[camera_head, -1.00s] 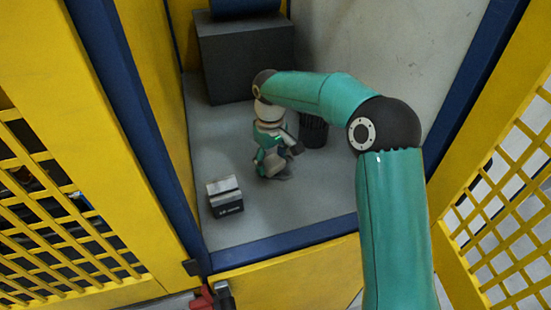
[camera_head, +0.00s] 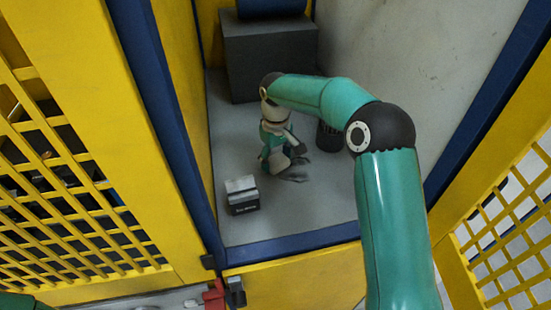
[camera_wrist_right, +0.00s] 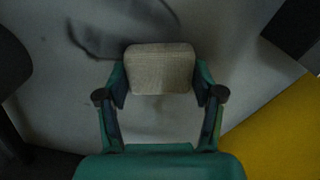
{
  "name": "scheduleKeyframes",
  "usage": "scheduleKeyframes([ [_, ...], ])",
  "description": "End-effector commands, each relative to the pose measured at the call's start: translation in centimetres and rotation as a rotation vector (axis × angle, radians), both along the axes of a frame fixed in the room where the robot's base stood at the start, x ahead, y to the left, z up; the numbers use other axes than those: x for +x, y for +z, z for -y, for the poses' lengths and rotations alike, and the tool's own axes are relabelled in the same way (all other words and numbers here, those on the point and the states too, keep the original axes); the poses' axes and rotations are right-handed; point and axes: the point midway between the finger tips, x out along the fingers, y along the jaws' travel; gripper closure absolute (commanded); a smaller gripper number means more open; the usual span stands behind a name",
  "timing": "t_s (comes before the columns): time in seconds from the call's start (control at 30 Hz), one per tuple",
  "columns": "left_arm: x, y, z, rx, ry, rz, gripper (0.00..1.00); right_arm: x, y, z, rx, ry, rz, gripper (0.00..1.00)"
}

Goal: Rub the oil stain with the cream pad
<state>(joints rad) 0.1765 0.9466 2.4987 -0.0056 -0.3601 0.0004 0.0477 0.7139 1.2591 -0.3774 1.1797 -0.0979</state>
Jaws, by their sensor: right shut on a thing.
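My right gripper (camera_head: 277,163) is low over the grey floor of the yellow and blue enclosure. In the right wrist view, its two fingers (camera_wrist_right: 160,90) are shut on the sides of the cream pad (camera_wrist_right: 160,70), a rounded beige block. The oil stain (camera_head: 295,178) is a dark smear on the grey floor, just right of and nearer than the gripper. In the right wrist view, dark curved streaks of the stain (camera_wrist_right: 90,48) show beside and beyond the pad, partly hidden by it. I cannot tell whether the pad touches the floor. My left gripper is out of view.
A small grey and black box (camera_head: 242,196) stands left of the gripper. A large dark block (camera_head: 268,58) is at the back, and a dark ribbed cylinder (camera_head: 328,137) stands right of the gripper. A blue sill (camera_head: 290,247) edges the front. Yellow mesh doors flank the opening.

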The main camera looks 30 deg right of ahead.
Motion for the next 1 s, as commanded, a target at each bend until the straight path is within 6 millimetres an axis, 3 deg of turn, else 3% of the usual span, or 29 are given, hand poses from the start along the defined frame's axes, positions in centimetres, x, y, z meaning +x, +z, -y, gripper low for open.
scheduleKeyframes([
  [1.0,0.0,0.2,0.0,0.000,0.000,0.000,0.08,-1.8,-0.2,6.7,-0.001,-0.002,-0.001,0.63],
])
